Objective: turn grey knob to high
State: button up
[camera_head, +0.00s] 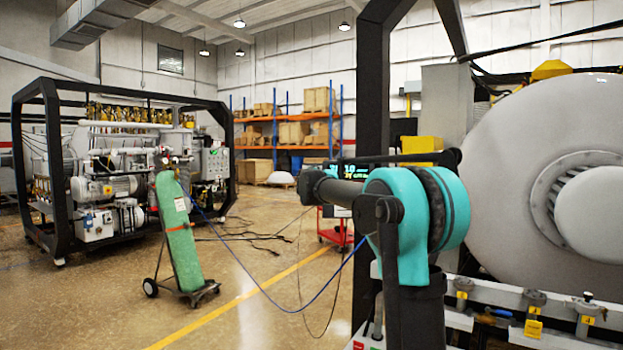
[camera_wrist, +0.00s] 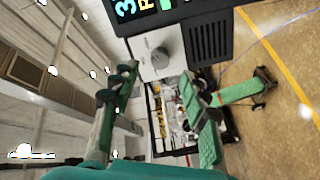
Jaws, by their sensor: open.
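The grey knob (camera_wrist: 161,58) shows in the wrist view on a pale panel face, just below a dark housing with a lit display (camera_wrist: 140,8). My gripper (camera_wrist: 160,76) is open, with one finger on each side of the picture and the knob lying between and beyond the fingertips. The fingers hold nothing, and I see no clear contact with the knob. In the head view, part of the lit display (camera_head: 354,171) shows behind my teal arm. The knob and my gripper are hidden there.
A red cart (camera_head: 335,235) stands behind my arm. A green gas cylinder (camera_head: 178,232) on a wheeled trolley stands on the floor at left, with a blue hose running from it. The large round furnace door (camera_head: 545,130) is close on the right. Open floor lies at left centre.

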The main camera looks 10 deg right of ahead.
jog(key=s+a, duration=0.1)
jog(key=s, duration=0.5)
jog(key=shift+s, duration=0.4)
jog(key=shift+r, duration=0.1)
